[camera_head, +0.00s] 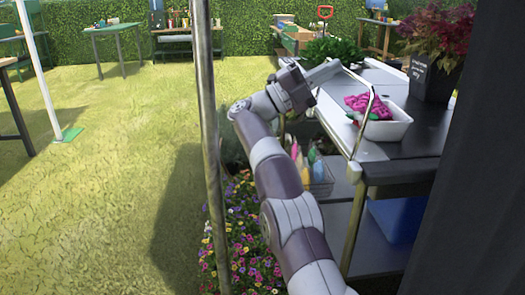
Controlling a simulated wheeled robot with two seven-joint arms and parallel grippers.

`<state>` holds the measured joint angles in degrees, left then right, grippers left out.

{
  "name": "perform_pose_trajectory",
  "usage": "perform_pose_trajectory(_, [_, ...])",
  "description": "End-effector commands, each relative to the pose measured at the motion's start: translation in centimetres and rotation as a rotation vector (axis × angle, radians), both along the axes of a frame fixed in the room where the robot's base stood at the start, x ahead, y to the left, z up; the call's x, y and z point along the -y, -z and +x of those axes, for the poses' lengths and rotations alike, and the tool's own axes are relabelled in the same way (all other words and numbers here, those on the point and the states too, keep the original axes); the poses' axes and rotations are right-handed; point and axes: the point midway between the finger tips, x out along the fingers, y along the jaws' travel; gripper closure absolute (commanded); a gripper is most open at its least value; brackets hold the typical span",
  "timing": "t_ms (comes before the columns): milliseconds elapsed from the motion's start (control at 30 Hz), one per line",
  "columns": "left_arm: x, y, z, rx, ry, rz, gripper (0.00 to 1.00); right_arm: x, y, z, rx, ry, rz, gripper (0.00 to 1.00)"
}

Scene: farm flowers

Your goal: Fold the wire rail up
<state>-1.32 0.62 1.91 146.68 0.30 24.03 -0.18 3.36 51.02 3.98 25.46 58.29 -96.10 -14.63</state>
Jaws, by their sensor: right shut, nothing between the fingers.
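The wire rail (371,103) is a thin metal bar at the near left end of a cart with a dark top (415,133). It rises from the cart's edge, bends, and runs back toward my right gripper. My right gripper (335,70) is shut, at the far end of the rail in the picture. I cannot tell whether it touches the rail. My right arm reaches up from the bottom of the view. My left gripper is not in view.
A white tub (388,131) with pink items stands on the cart, close to the rail. A dark planter (432,80) stands behind it. Flowers (245,240) grow below left of the cart. A metal pole (207,130) stands left of my arm. Open grass lies further left.

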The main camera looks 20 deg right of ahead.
Motion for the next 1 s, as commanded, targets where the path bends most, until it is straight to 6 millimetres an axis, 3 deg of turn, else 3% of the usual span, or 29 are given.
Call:
perform_pose_trajectory(733, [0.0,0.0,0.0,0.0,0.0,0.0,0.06,0.7,0.1,-0.2,-0.001,0.0,0.0,1.0])
perform_pose_trajectory(1000, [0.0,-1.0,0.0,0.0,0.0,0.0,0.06,-2.5,2.1,0.9,-0.007,0.0,0.005,1.0])
